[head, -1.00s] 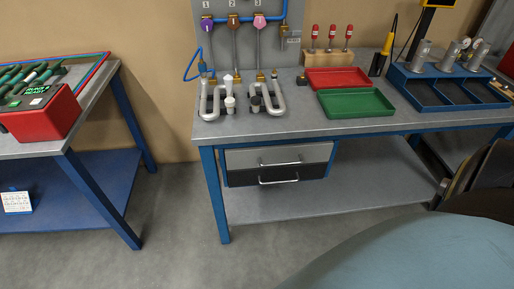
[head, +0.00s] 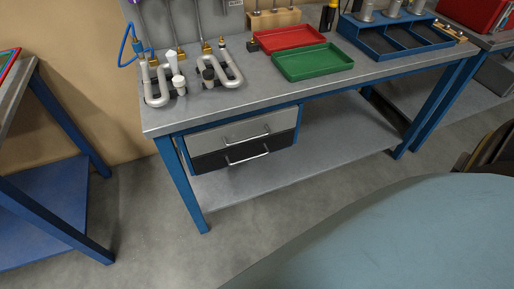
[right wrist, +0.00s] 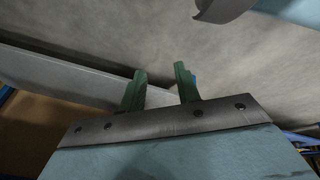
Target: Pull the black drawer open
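The black drawer (head: 212,162) is the lower of two drawers under the workbench, below a grey drawer (head: 216,138). It has a silver bar handle (head: 247,156) and looks shut. My right gripper (right wrist: 160,72) shows in the right wrist view with two green fingers apart and nothing between them. It points at grey floor, and no drawer is seen there. Neither gripper shows in the head view.
The workbench top (head: 200,107) carries bent pipes, a red tray (head: 290,37), a green tray (head: 313,62) and a blue rack (head: 400,40). A blue leg (head: 181,186) stands left of the drawers. Another blue-framed table (head: 50,215) is at left.

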